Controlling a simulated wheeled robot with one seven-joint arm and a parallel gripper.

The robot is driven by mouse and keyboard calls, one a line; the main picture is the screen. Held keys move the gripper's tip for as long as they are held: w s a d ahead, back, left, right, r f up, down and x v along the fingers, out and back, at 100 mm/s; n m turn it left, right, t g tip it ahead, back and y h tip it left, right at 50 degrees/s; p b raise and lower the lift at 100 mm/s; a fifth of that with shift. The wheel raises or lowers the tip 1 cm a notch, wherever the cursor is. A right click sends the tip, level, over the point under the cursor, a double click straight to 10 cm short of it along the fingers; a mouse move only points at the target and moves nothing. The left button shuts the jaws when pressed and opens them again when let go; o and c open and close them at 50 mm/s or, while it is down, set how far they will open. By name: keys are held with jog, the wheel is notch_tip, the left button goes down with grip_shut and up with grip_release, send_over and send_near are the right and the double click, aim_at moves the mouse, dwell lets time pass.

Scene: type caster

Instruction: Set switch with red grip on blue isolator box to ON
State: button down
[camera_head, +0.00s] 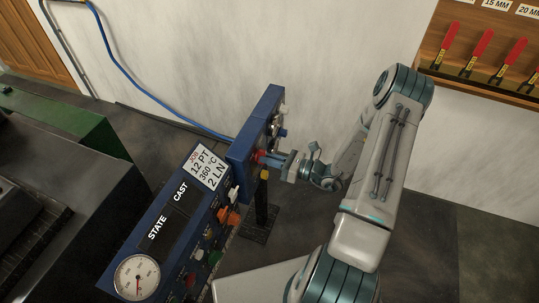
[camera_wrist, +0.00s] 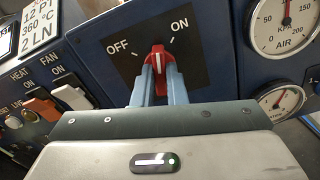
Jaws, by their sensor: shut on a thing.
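The blue isolator box (camera_head: 246,150) stands upright beside the console in the head view. Its dark switch plate (camera_wrist: 199,72) fills the middle of the wrist view, with OFF at left and ON at upper right. The switch's red grip (camera_wrist: 157,58) has a white line and points between the OFF and ON ticks. My gripper (camera_wrist: 155,80) is shut on the red grip, one pale blue finger on each side. In the head view my gripper (camera_head: 276,161) reaches the box from the right; its fingers partly hide the grip there.
Gauges (camera_wrist: 288,20) sit right of the switch plate. Left of it are an orange rocker (camera_wrist: 42,106) and a white rocker (camera_wrist: 73,97). The console (camera_head: 157,235) with its gauge and buttons extends below left. Red-handled tools (camera_head: 477,52) hang on the wall rack.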

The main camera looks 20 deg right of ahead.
jog(key=m+p, duration=0.2)
jog(key=m, duration=0.3)
jog(key=shift+m, duration=0.3)
jog(key=shift+p, duration=0.3)
jog(key=c, duration=1.5)
grip_release()
jog(key=shift+o, duration=0.2)
jog(key=b+v, duration=0.1)
jog(key=v, duration=1.3)
